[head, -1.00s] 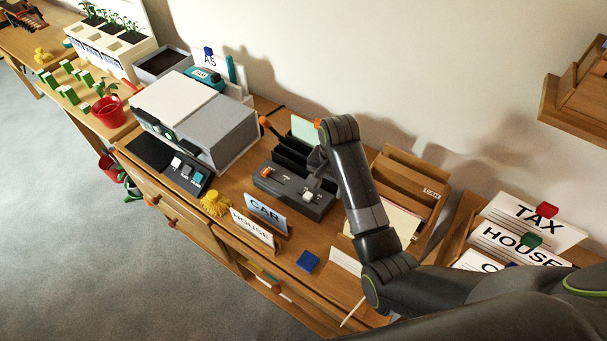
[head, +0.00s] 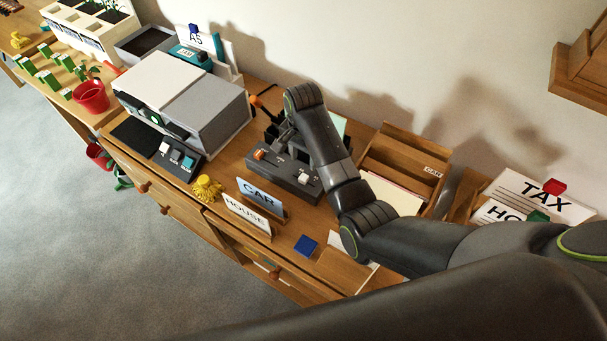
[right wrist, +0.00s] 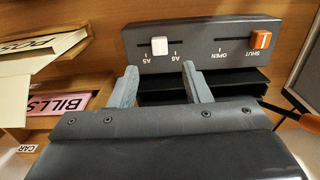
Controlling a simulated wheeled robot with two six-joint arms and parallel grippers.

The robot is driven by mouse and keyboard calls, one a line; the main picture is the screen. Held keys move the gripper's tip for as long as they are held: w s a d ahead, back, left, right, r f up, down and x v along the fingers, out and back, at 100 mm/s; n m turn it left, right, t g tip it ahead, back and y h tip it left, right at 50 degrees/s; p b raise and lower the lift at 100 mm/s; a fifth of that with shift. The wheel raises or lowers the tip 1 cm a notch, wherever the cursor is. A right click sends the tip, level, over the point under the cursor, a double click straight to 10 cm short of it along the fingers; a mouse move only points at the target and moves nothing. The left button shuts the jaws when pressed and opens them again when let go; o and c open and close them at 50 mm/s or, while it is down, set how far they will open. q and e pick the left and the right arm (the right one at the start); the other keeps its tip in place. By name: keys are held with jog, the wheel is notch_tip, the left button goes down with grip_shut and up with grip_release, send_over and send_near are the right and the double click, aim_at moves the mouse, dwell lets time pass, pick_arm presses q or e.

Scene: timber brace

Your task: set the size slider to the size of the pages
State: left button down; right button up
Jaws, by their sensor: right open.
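The size slider is a white knob (right wrist: 159,46) on the dark front panel (right wrist: 205,42) of the black binding machine. It stands between the A5 and A6 marks, which read upside down in the right wrist view. The knob also shows in the head view (head: 304,178). An orange knob (right wrist: 261,39) sits at the SHUT end of the other slot. My right gripper (right wrist: 158,74) is open and empty, its two fingers apart just short of the panel. A pale green sheet (head: 339,126) stands at the machine, partly hidden by my arm. My left gripper is not in view.
A card marked A5 (head: 196,42) stands at the back left. CAR (head: 261,196) and HOUSE (head: 246,214) signs stand before the machine. A grey and white box-shaped machine (head: 205,110) is to its left, a wooden sorter (head: 398,160) to its right.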

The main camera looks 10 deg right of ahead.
aim_at(304, 177)
notch_tip(304, 177, down, 8)
jog(key=shift+f, duration=0.1)
dwell(0.4)
grip_shut()
